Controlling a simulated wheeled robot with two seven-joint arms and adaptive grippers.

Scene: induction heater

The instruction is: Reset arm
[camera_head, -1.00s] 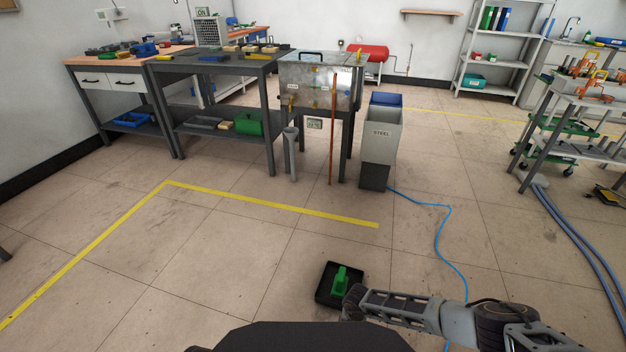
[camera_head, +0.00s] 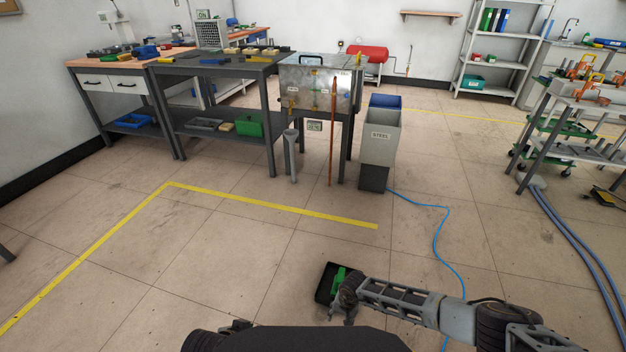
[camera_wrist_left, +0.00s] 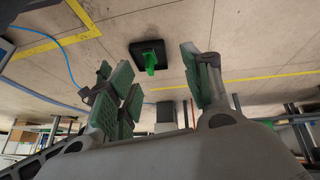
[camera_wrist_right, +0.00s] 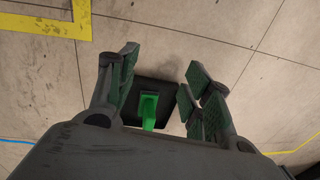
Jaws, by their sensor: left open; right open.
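My right gripper (camera_head: 340,312) is at the bottom of the head view, partly in front of a black square tray (camera_head: 324,286) with a green upright piece (camera_head: 338,277). In the right wrist view, my right gripper (camera_wrist_right: 160,75) is open and empty. The tray (camera_wrist_right: 170,97) and green piece (camera_wrist_right: 148,108) show beyond and between its fingers; no contact is visible. In the left wrist view, my left gripper (camera_wrist_left: 152,75) is open with nothing between its pads. The tray (camera_wrist_left: 158,47) and green piece (camera_wrist_left: 150,62) appear beyond it. I cannot make out the left fingers in the head view.
Open tiled floor with a yellow line (camera_head: 270,205) lies ahead. Workbenches (camera_head: 215,70), a metal tank (camera_head: 318,88) and a bin marked STEEL (camera_head: 380,140) stand at the back. A blue hose (camera_head: 441,235) crosses the floor. A cart (camera_head: 585,100) stands at the right.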

